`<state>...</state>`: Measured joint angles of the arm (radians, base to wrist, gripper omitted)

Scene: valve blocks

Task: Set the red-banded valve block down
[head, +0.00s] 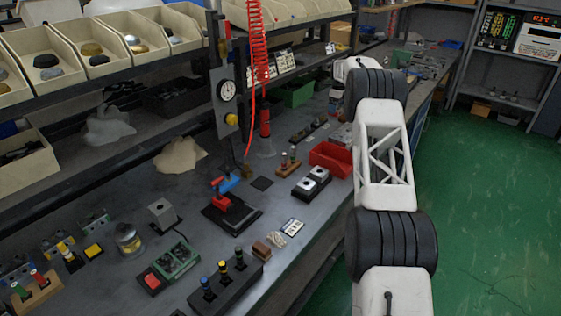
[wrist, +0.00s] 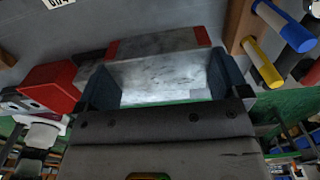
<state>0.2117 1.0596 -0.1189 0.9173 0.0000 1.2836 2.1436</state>
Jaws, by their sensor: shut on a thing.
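Grey bench surface (wrist: 150,20) shows beyond the block. I cannot tell whether the block touches the bench. In the head view my arm reaches along the right of the bench, and the gripper and held block are not clearly seen.
In the wrist view, a red box-like thing (wrist: 50,88) is left of the block, and a wooden rack with yellow and blue handles (wrist: 275,45) is right. In the head view, a red bin (head: 331,158) and a black block with white tops (head: 311,183) stand near the bench's front edge.

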